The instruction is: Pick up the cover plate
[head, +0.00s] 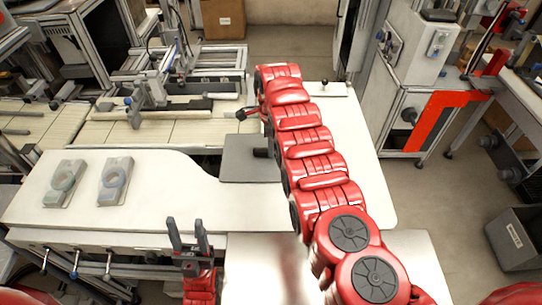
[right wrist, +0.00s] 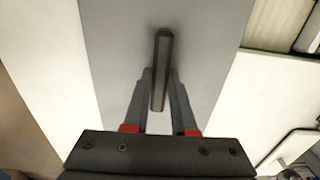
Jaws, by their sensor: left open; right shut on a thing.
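The cover plate (head: 237,166) is a flat grey rectangle with a dark bar handle, at the middle of the white table in the head view, partly hidden behind my right arm. The plate (right wrist: 112,40) fills the middle of the right wrist view. My right gripper (right wrist: 159,82) is shut on its dark handle (right wrist: 162,52), with one finger on each side. I cannot tell whether the plate is clear of the table. My left gripper (head: 188,236) is open and empty, fingers pointing up, at the table's front edge.
Two grey holders with round seats, the left one (head: 64,184) and the right one (head: 115,182), stand on the table's left part. A white plate with a black knob (head: 321,89) lies at the back right. A conveyor (head: 125,130) runs behind the table. The table between holders and cover plate is clear.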

